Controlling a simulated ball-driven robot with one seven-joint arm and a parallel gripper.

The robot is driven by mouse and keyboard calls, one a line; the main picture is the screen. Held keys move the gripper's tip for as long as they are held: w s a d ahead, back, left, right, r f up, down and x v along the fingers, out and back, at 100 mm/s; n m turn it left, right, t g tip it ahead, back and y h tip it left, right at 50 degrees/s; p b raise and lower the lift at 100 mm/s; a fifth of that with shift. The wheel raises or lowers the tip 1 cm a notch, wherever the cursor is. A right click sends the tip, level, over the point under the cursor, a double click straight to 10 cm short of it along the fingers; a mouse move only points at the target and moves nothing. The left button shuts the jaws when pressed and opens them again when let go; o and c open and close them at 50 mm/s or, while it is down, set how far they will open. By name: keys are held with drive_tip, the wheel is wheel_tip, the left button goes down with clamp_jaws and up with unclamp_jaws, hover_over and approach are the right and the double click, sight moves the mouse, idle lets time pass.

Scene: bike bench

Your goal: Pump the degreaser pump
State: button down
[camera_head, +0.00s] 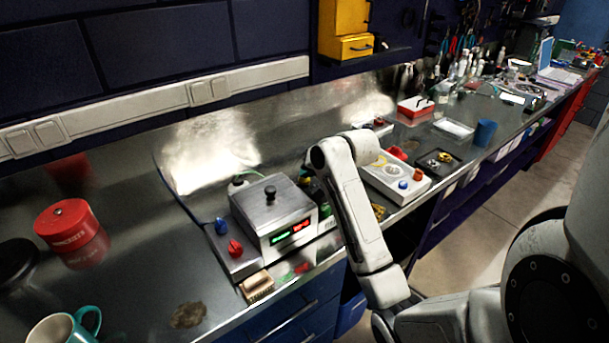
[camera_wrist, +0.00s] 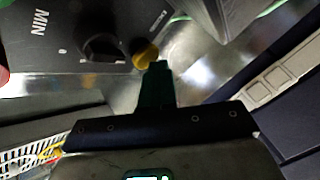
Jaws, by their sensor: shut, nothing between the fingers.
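No part in view is clearly labelled as the degreaser pump, and I cannot tell which one it is. In the head view, a small bottle with a pale cap (camera_head: 238,184) and a thin green tube stands behind a steel box (camera_head: 270,205) with a black top knob. A round red can (camera_head: 68,225) stands at the left. In the wrist view, my gripper (camera_wrist: 157,68) is shut and empty. Its tip is close to a yellow knob (camera_wrist: 146,54) beside a black dial (camera_wrist: 101,46) on a dark panel marked MIN; contact is unclear. The fingers do not show in the head view.
A teal mug (camera_head: 62,328) stands at the front left. Blue (camera_head: 221,226) and red (camera_head: 235,248) knobs sit beside the steel box, with a brush (camera_head: 257,287) at the front edge. A pale panel (camera_head: 396,182) with coloured knobs lies right of my arm.

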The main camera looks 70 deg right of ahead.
sight(308, 180)
drive_tip(key=shift+f, duration=0.25)
drive_tip(key=shift+s+a+f, duration=0.1)
drive_tip(key=shift+f, duration=0.35)
drive_tip(key=shift+r+p, duration=0.1)
drive_tip(key=shift+p, duration=0.55)
wheel_tip(308, 180, up, 4)
drive_tip(key=p, duration=0.4)
drive_tip(key=shift+r+p, duration=0.9)
drive_tip(key=shift+r, duration=0.45)
